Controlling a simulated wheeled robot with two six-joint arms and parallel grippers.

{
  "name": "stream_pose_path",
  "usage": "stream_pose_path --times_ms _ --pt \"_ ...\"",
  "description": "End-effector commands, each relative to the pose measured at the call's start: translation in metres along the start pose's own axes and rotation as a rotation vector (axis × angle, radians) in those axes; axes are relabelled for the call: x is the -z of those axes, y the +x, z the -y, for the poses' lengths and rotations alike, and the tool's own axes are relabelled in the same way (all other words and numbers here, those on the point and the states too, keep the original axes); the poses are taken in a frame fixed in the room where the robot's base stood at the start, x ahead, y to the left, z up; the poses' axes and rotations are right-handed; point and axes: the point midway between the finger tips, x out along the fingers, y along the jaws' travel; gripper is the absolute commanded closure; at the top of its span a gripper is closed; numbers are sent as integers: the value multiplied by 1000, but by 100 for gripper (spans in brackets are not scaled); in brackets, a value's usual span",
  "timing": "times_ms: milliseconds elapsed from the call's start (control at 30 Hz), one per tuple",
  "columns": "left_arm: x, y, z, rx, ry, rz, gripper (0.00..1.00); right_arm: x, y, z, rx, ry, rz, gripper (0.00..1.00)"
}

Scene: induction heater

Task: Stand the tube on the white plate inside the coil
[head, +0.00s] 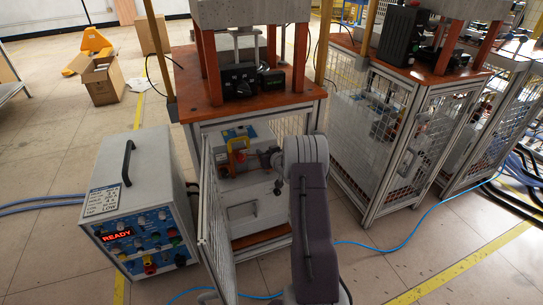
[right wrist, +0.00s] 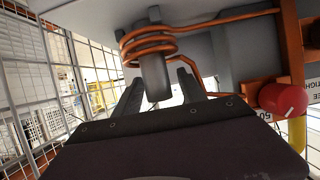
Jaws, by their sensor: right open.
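In the right wrist view the copper coil (right wrist: 150,42) has several turns. The grey tube (right wrist: 154,78) passes through the coil, and one end sticks out on the side toward my gripper. My right gripper (right wrist: 160,88) is open, with one finger on each side of that end and gaps showing beside it. In the head view my right gripper (head: 268,157) reaches into the open cage, beside orange and yellow parts. I cannot make out the white plate for sure, and the coil hides where the tube's other end rests. My left gripper is not in view.
A red knob (right wrist: 283,98) on an orange bracket is close at the right in the wrist view. Wire mesh (right wrist: 32,85) runs along the left. In the head view a mesh door (head: 213,225) stands left of my arm, beside a control box (head: 140,195) reading READY.

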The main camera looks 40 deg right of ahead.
Motion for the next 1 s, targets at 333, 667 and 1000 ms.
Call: stream_pose_path --times_ms 333,667,1000 --pt "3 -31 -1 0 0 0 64 3 -75 -1 -3 3 4 52" --pt "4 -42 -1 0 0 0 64 0 -116 -1 -2 2 2 52" --pt "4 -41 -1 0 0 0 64 -1 -118 0 -1 1 2 52"
